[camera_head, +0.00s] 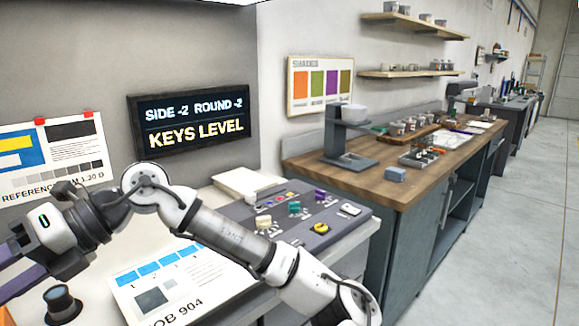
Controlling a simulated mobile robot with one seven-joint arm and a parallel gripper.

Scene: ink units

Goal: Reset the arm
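My arm crosses the lower left of the head view, from the bottom right up to a raised joint and down to my gripper (18,270) at the left edge. The gripper has a white and black body and dark purplish finger parts that point down and left. Its tips lie at or beyond the picture edge, so I cannot tell whether it is open or shut, or whether it holds anything.
A grey console (300,217) with coloured keys sits right of my arm. A wall display (192,122) reads "KEYS LEVEL". A wooden-topped bench (385,182) stands right; the floor (510,230) beyond is clear.

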